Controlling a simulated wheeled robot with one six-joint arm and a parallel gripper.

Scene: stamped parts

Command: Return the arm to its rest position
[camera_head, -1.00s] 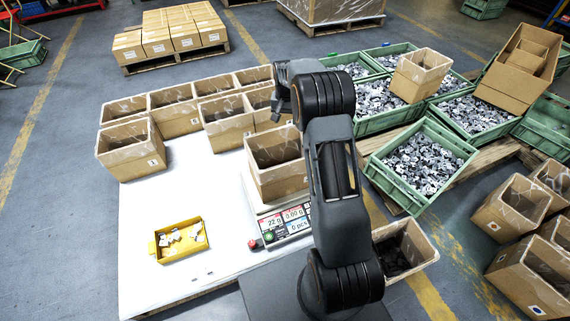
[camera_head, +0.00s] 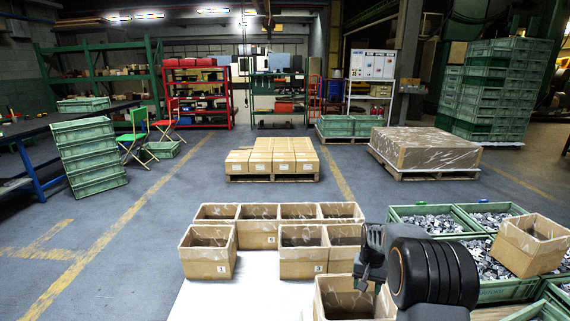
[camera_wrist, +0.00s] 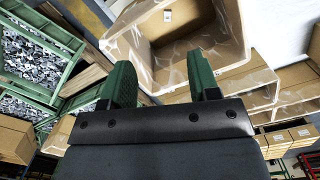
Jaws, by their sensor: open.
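My gripper (camera_wrist: 162,84) shows in the wrist view with its two green fingers apart and nothing between them. An open, empty-looking cardboard box (camera_wrist: 240,20) lies in view beyond the fingertips. In the head view my folded arm stands at the lower right, over an open cardboard box (camera_head: 340,296) on the white table (camera_head: 228,296).
Several open cardboard boxes (camera_head: 207,262) stand on the table's far side. Green crates of metal parts (camera_head: 440,222) stand at the right, one with a tilted cardboard box (camera_head: 530,248) on it. Pallets of boxes (camera_head: 272,160) and open floor lie beyond.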

